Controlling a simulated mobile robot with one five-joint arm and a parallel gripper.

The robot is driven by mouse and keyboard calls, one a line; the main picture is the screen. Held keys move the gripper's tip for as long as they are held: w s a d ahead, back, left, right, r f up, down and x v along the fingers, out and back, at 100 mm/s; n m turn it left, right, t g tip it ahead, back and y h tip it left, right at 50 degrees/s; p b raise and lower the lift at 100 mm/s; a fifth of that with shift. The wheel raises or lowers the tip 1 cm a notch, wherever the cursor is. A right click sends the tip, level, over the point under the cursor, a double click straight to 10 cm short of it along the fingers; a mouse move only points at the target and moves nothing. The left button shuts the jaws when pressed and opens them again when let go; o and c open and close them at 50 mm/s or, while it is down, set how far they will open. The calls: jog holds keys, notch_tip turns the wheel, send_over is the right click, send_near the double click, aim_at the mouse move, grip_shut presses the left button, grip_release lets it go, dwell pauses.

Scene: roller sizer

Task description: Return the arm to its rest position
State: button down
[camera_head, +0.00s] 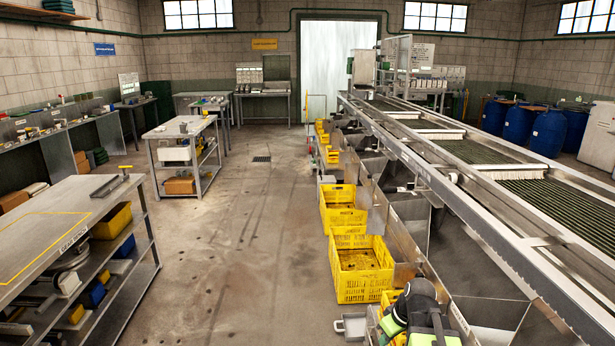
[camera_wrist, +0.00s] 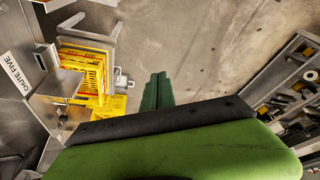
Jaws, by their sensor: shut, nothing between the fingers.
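My gripper (camera_wrist: 157,92) shows in the wrist view as two dark green fingers lying side by side, shut with nothing between them. They point out over the bare concrete floor and touch nothing that I can see. The broad green and black body of my wrist fills the bottom of that view. In the head view, black and green parts of my arm show at the bottom right, in front of the sizer's side; the fingertips cannot be made out there.
The long roller sizer (camera_head: 470,152) runs along the right, with yellow crates (camera_head: 362,272) beside it. In the wrist view, a yellow crate (camera_wrist: 112,105) and a chute labelled "CHUTE FIVE" (camera_wrist: 18,78) are left of the fingers. A steel workbench (camera_head: 60,215) stands left; the aisle between is clear.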

jog(key=s+a+r+m+g+h+p, duration=0.1)
jog(key=s+a+m+g+h, duration=0.1)
jog(key=s+a+m, duration=0.3)
jog(key=shift+s+a+m+g, duration=0.45)
jog(key=shift+s+a, duration=0.6)
jog(key=shift+a, duration=1)
